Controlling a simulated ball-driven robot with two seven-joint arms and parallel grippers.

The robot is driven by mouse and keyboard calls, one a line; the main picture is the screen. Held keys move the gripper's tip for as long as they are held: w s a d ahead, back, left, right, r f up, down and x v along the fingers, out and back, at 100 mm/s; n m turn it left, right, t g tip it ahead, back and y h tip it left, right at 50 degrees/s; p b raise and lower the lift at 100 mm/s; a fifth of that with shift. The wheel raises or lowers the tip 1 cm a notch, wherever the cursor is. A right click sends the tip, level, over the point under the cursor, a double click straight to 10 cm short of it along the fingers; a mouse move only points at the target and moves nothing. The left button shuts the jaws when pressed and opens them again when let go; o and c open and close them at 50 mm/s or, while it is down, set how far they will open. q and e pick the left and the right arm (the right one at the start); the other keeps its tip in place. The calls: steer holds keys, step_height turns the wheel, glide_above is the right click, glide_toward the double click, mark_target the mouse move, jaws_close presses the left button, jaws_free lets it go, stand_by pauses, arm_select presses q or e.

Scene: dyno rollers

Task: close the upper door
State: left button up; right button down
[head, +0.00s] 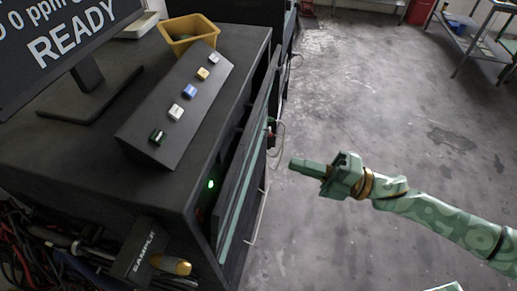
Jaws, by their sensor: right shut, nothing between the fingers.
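A dark cabinet (110,185) fills the left of the head view. The upper door (247,150) is a dark panel with pale green edging along the cabinet's right-hand face, seen nearly edge-on. A dark gap shows between it and the cabinet body, so it appears ajar; its exact angle is hard to tell. My right gripper (293,164) is shut and empty, pointing left towards the door's outer side. It looks apart from the door, over the floor. My left gripper is not in view.
A sloped button panel (180,105), a yellow bin (188,36) and a monitor (60,40) stand on the cabinet top. Tools and cables (90,255) crowd the lower left. Thin cables (276,140) hang by the door. The grey floor (380,110) right of it is clear.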

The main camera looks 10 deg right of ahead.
mark_target(244, 149)
steer(key=shift+p+x, duration=0.5)
steer(key=shift+x, duration=4.2)
